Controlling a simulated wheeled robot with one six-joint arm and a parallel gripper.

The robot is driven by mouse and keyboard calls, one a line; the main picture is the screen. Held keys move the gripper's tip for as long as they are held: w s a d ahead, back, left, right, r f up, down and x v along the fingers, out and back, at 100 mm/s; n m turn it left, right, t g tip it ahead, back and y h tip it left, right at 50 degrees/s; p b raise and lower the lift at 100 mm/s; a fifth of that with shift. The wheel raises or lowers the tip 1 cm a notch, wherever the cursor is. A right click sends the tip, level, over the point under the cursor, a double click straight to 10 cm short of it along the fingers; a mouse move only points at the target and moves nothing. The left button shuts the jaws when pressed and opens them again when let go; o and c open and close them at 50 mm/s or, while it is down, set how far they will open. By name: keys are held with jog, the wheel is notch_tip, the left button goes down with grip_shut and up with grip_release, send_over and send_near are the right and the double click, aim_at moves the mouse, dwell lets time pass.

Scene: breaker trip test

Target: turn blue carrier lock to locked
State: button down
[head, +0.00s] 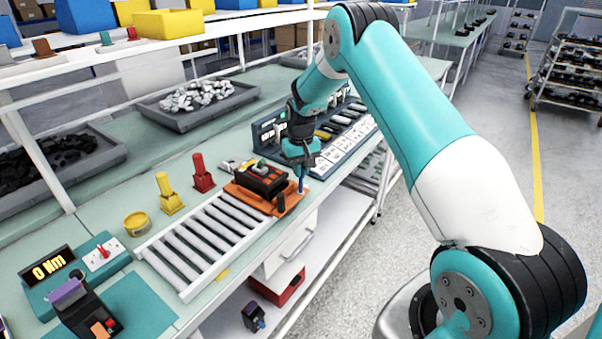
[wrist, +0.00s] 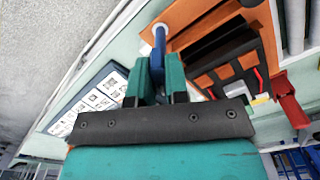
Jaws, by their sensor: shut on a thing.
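The blue carrier lock (head: 301,183) is a slim upright blue post at the right edge of the orange carrier (head: 243,198). In the wrist view the lock (wrist: 158,38) shows a rounded blue end between my fingertips. My gripper (head: 301,166) comes from above and is shut on the lock; its teal fingers (wrist: 158,78) stand on both sides of it. A dark breaker (head: 262,180) sits on the carrier, and it also shows in the wrist view (wrist: 225,60). The lock's lower part is partly hidden, and I cannot tell its turn position.
A roller conveyor (head: 205,240) runs left of the carrier. Red (head: 202,172) and yellow (head: 168,194) fixtures stand behind it. A blue rack with white labelled cards (head: 345,140) lies to the right. The bench's front edge is close to the carrier.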

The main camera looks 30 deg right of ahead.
jog(key=m+b, duration=0.2)
jog(key=m, duration=0.4)
jog(key=m+b, duration=0.1)
jog(key=m, duration=0.4)
jog(key=shift+w+m, duration=0.15)
jog(key=shift+m, duration=0.15)
dwell(0.4)
jog(key=c, duration=1.1)
grip_release()
jog(key=shift+a, duration=0.1)
notch_tip(320, 180, up, 18)
jog(key=b, duration=0.3)
jog(key=shift+f, duration=0.25)
